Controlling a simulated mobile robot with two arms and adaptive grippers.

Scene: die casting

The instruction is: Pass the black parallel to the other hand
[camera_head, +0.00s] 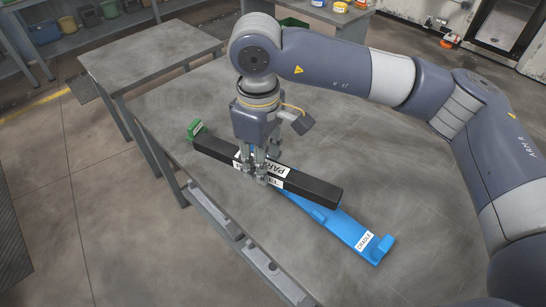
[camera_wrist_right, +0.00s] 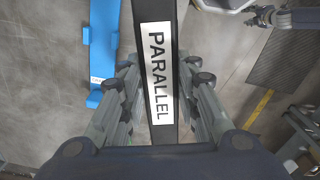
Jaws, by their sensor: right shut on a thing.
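The black parallel (camera_head: 310,187) is a long dark bar with white labels. My right gripper (camera_head: 258,175) is shut on it near its middle. In the right wrist view the parallel (camera_wrist_right: 158,125) runs lengthwise between the fingers of my right gripper (camera_wrist_right: 160,95). The bar appears held above the table, crossing over part of the blue cradle (camera_head: 335,222). The cradle also shows beside the bar in the wrist view (camera_wrist_right: 100,45). A grey, dark-tipped device at the wrist view's top right looks like my left gripper (camera_wrist_right: 272,16); its opening is unclear. The head view does not show it.
A green labelled piece (camera_head: 197,129) stands near the bar's left end. The grey table (camera_head: 400,180) has bare room to the right of the cradle. A grey rail (camera_head: 235,238) runs along its near edge. Another table (camera_head: 150,55) stands at the back left.

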